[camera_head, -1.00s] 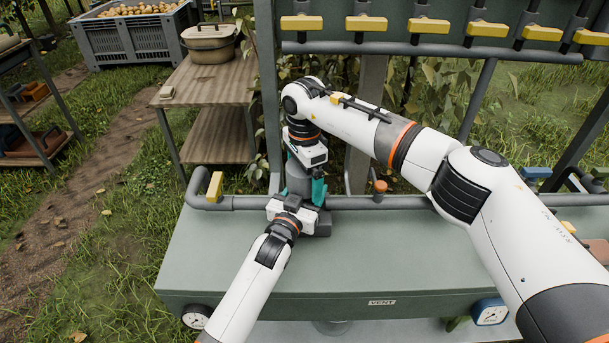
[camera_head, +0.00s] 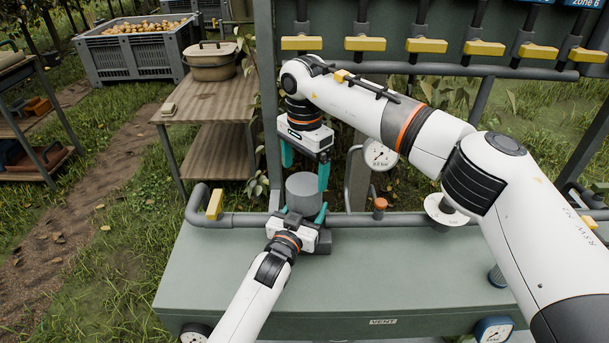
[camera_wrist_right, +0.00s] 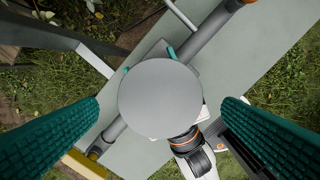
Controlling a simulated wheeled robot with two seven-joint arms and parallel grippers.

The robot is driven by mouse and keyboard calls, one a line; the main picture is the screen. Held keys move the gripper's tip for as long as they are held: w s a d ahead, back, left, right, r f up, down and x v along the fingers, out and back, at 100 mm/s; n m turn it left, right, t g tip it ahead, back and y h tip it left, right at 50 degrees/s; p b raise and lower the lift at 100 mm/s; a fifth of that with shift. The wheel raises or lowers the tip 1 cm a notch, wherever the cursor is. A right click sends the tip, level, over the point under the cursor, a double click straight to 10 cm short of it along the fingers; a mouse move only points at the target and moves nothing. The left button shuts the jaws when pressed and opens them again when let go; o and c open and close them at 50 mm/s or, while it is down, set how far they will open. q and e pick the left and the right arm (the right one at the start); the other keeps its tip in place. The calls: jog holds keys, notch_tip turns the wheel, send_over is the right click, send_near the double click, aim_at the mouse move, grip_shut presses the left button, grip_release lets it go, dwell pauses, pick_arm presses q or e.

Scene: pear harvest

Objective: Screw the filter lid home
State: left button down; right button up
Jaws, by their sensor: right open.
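The filter shows as a smooth grey round cylinder (camera_head: 303,192) on the pipe at the back edge of the bench; its flat top, the lid (camera_wrist_right: 160,98), fills the middle of the right wrist view. The lid looks level; the seam beneath it cannot be seen. My right gripper (camera_head: 305,176) is open above the lid, its teal fingers pointing down to either side, apart from it in the wrist view. My left gripper (camera_head: 301,214) is low at the filter, its teal fingers around the dark lower housing, seemingly shut on it; the contact is partly hidden.
A grey-green bench (camera_head: 300,280) lies in front, mostly clear. A pipe (camera_head: 400,219) with a yellow handle (camera_head: 214,204) and an orange-capped fitting (camera_head: 380,205) runs along its back. A gauge (camera_head: 380,155) and a row of yellow valve handles (camera_head: 425,46) stand behind.

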aim_at(304, 184)
jog(key=shift+r+n, duration=0.25)
jog(key=shift+n, duration=0.05)
jog(key=shift+f, duration=4)
jog(key=shift+c, duration=0.2)
jog(key=c, duration=1)
jog(key=shift+o, duration=0.2)
jog(key=m, duration=0.3)
